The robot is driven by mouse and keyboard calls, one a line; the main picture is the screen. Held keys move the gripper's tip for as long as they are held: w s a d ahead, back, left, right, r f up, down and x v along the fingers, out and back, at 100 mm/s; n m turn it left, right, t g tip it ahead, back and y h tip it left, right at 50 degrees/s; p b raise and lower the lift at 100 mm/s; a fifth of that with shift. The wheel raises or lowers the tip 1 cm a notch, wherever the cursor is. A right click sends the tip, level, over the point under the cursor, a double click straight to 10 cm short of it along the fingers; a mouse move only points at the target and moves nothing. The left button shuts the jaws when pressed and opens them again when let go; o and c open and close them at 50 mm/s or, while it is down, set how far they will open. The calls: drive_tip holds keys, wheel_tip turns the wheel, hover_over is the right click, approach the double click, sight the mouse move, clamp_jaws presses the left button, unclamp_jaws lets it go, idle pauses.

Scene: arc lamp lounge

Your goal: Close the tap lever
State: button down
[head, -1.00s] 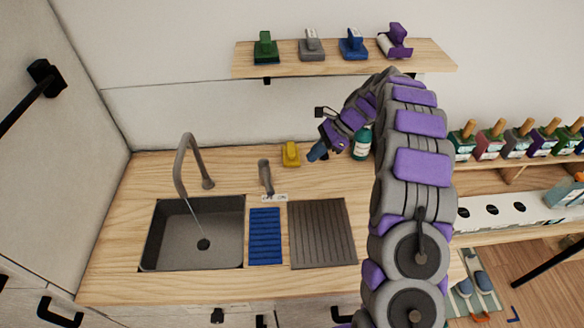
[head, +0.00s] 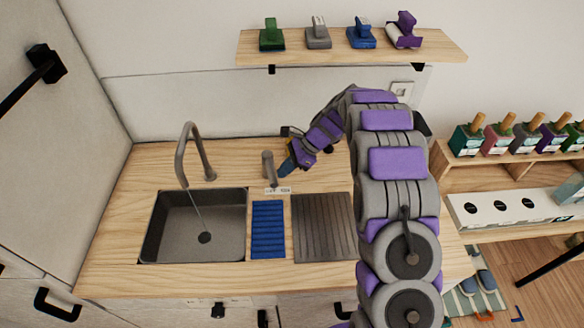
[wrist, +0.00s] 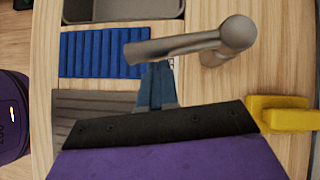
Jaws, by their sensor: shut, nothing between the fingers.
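The grey tap lever (head: 268,166) stands on the wooden counter behind a small label plate (head: 278,190). In the wrist view the lever (wrist: 175,47) is a bar running left from a round knob. My gripper (head: 287,168) is just right of the lever in the head view. In the wrist view its blue fingers (wrist: 157,72) are shut and empty, with their tips at the bar's edge. I cannot tell whether they touch. The grey spout (head: 183,150) arches over the dark sink (head: 170,255), and a thin stream falls to the drain.
A blue ribbed mat (head: 268,232) and a grey drainer (head: 323,228) lie right of the sink. A yellow object (wrist: 285,118) is close beside my gripper in the wrist view. A shelf (head: 340,50) with several holders hangs above the counter.

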drive_tip(key=shift+a, duration=0.25)
drive_tip(key=shift+s+a+m+t+p, duration=0.35)
drive_tip(key=shift+m+p, duration=0.25)
drive_tip(key=shift+p, duration=0.4)
drive_tip(key=shift+s+a+m+t+p, duration=0.2)
drive_tip(key=shift+a+m+t+p, duration=0.35)
drive_tip(key=shift+p, duration=0.4)
drive_tip(key=shift+d, duration=0.2)
drive_tip(key=d+f+p+v, duration=0.1)
drive_tip(key=d+p+v, duration=0.1)
drive_tip(key=v, duration=1)
drive_tip(key=shift+w+d+p, duration=0.2)
drive_tip(key=shift+w+p, duration=0.1)
drive_tip(key=shift+p, duration=0.1)
